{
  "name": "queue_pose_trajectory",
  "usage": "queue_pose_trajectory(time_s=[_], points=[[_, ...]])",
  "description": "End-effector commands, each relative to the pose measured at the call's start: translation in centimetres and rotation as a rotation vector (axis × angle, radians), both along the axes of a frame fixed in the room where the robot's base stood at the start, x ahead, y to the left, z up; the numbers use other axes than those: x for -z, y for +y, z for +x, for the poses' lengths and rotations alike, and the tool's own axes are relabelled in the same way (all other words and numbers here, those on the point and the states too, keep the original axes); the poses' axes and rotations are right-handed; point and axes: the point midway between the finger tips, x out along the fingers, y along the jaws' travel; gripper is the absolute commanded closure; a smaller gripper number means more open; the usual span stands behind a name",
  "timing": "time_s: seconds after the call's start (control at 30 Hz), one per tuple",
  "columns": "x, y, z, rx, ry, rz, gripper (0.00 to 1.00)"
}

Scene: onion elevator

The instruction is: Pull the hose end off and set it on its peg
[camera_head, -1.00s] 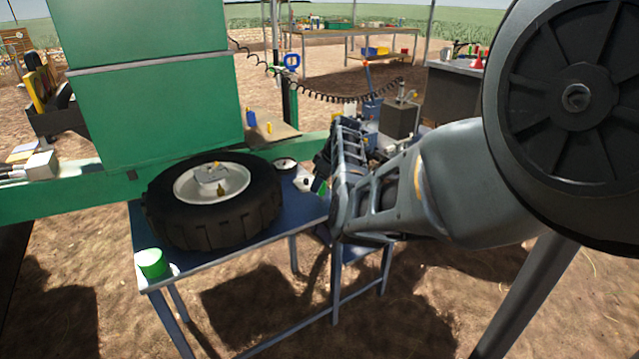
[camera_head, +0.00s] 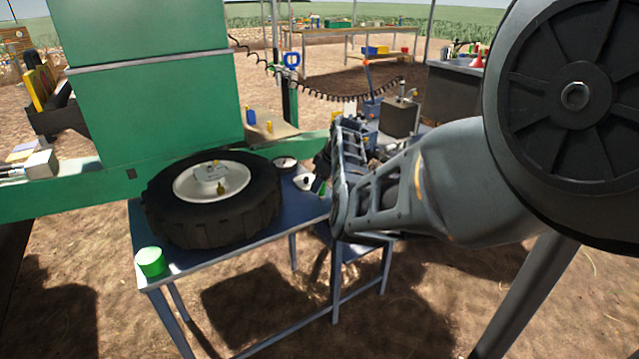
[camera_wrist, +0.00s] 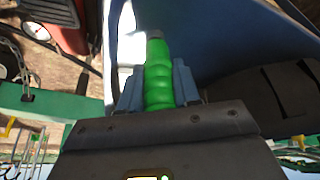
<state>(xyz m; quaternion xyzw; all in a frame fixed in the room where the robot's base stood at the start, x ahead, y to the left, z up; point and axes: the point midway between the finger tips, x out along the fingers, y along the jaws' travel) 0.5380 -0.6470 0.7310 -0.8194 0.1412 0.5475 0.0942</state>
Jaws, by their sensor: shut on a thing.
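In the wrist view my gripper (camera_wrist: 158,85) is shut on a green ribbed piece with a grey tip, which looks like the hose end (camera_wrist: 158,63). A blue-grey finger presses on each side of it. In the head view only a bit of green (camera_head: 318,187) shows beside my gripper, at the right edge of the blue table; my wrist hides most of the fingers. A black coiled hose (camera_head: 345,97) sags from the post towards the right; its link to the green piece cannot be traced. I cannot make out the peg.
A large tyre (camera_head: 212,218) with a white rim lies on the blue table (camera_head: 200,262). A green machine (camera_head: 155,100) rises behind. Open dirt lies in front.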

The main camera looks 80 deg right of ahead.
Motion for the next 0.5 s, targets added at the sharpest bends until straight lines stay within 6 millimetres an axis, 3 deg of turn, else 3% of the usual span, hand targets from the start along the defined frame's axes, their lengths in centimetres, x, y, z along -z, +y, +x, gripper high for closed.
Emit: queue_pose_trajectory(time_s=[0.23,0.27,0.5], points=[[0.5,-0.01,0.0,0.0,0.0,0.0,1.0],[0.44,-0.01,0.01,0.0,0.0,0.0,0.65],[0.43,0.0,0.0,0.0,0.0,0.0,0.42]])
